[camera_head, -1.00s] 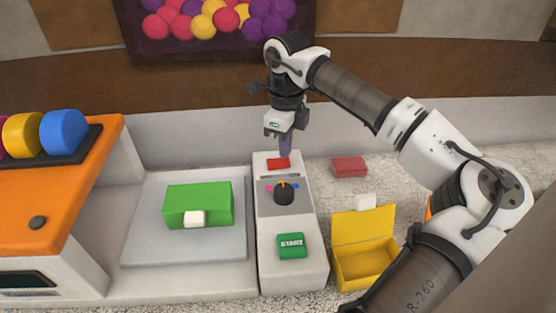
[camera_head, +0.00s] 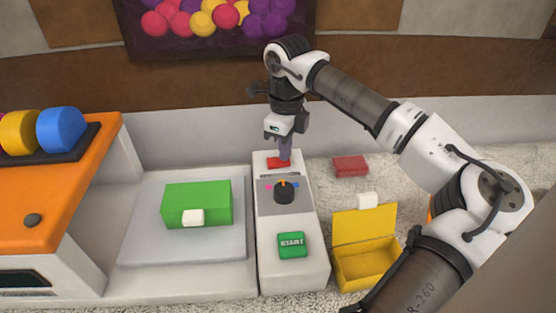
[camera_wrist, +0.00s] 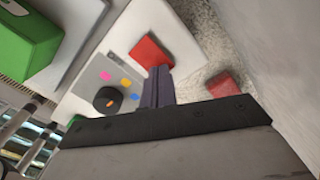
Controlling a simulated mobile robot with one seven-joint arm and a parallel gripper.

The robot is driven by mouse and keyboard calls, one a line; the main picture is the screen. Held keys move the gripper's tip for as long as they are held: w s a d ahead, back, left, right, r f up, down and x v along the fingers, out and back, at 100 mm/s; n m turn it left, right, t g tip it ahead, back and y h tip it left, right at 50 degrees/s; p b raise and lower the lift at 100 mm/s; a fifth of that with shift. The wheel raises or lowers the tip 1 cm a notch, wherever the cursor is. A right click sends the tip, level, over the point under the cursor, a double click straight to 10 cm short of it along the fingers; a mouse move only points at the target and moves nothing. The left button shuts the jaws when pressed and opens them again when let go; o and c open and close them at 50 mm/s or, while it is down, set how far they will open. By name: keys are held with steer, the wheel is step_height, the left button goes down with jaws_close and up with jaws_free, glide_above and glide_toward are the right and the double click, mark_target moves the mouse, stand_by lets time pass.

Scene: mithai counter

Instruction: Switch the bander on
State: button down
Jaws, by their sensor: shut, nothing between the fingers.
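The bander's white control column (camera_head: 307,258) stands in the middle of the counter. On top, from back to front, are a red rocker-like switch (camera_head: 277,162), a black dial (camera_head: 284,192) with an orange pointer, and a green START button (camera_head: 291,244). My gripper (camera_head: 284,160) points down with its fingers shut and empty, its tips at the red switch and hiding part of it. The wrist view shows the fingertips (camera_wrist: 157,74) at the edge of the red switch (camera_wrist: 149,50); I cannot tell whether they touch it.
Left of the column, a green box (camera_head: 206,205) with a white block (camera_head: 193,218) lies on a grey plate (camera_head: 140,246). To the right are an open yellow box (camera_head: 366,262), a red block (camera_head: 350,166) and a white block (camera_head: 367,200). A wall (camera_head: 190,140) rises behind.

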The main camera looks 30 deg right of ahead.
steer(key=shift+f, duration=0.3)
steer(key=shift+r, duration=0.1)
steer(key=shift+r+p, duration=1.85)
steer(key=shift+r, duration=1.65)
